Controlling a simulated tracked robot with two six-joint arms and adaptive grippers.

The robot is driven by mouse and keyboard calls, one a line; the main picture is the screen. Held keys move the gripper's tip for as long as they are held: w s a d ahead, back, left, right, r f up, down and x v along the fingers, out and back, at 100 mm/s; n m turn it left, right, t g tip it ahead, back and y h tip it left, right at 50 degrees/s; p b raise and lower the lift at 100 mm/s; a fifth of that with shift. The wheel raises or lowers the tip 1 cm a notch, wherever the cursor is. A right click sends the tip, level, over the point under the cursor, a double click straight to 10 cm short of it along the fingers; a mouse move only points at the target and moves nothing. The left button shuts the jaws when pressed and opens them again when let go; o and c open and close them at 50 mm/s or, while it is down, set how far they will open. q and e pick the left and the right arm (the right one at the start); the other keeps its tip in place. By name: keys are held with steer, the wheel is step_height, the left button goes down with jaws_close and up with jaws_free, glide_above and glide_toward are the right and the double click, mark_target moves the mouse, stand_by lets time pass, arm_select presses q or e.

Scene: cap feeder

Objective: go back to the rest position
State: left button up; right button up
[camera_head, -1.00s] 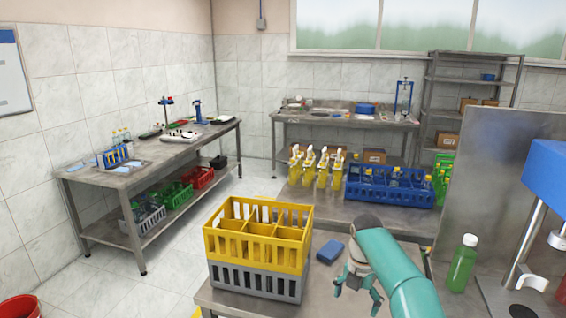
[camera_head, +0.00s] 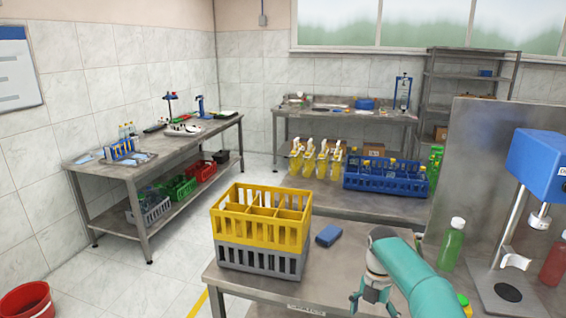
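My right arm comes in from the bottom right, and its gripper (camera_head: 371,304) hangs low over the front of the near table (camera_head: 330,285). Its fingers are spread apart with nothing seen between them; the fingertips are close to the picture's lower edge. A yellow divided crate (camera_head: 260,225) stands on a grey crate (camera_head: 260,261) at the table's left side. My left gripper is not in view.
A green bottle (camera_head: 452,245) with a white cap stands right of my arm, beside a press with a blue head (camera_head: 540,165). A red bottle (camera_head: 553,262) is at the right edge. A blue crate (camera_head: 385,180) and yellow holders stand behind. A red bucket (camera_head: 27,302) is on the floor.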

steer(key=s+a+f+m+g+y, duration=0.1)
steer(key=s+a+f+m, duration=0.15)
steer(key=s+f, duration=0.55)
steer(key=s+a+f+m+g+y, duration=0.1)
steer(key=s+a+f+m, duration=0.15)
steer(key=s+f, duration=0.55)
steer(key=s+a+f+m+t+y, duration=0.1)
steer(key=s+a+f+m+t, duration=0.1)
steer(key=s+m, duration=0.6)
steer(key=s+a+f+m+t+y, duration=0.1)
steer(key=s+m, duration=0.7)
steer(key=m, duration=0.9)
steer(key=shift+s+a+f+t, duration=0.25)
steer(key=shift+a+f+t, duration=0.45)
steer(key=shift+a, duration=0.55)
